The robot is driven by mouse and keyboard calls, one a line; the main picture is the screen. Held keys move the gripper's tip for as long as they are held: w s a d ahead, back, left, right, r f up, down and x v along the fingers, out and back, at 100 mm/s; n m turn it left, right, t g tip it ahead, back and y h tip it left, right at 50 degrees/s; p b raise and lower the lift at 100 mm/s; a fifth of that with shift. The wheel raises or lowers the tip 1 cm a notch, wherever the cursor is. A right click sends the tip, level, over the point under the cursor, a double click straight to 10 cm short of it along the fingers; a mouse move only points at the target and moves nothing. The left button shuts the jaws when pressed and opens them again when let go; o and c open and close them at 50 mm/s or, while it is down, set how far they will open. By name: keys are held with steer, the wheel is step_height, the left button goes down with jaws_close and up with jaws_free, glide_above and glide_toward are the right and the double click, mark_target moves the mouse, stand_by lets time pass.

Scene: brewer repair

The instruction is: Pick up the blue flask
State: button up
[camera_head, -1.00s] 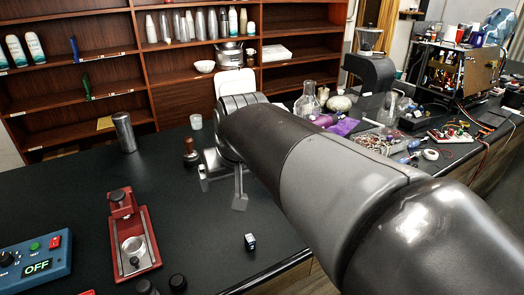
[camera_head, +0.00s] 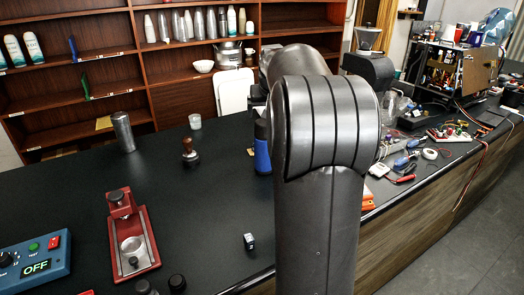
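A blue flask (camera_head: 262,150) with a dark top stands upright on the black counter (camera_head: 215,215), just left of my arm in the head view. Its right side is partly hidden behind my arm. My arm rises through the middle of the view and bends away at the top. My gripper is not visible, so its distance from the flask and its fingers cannot be seen.
Tools and electronics crowd the right. The counter's centre left is clear.

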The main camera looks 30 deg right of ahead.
mark_target(264, 122)
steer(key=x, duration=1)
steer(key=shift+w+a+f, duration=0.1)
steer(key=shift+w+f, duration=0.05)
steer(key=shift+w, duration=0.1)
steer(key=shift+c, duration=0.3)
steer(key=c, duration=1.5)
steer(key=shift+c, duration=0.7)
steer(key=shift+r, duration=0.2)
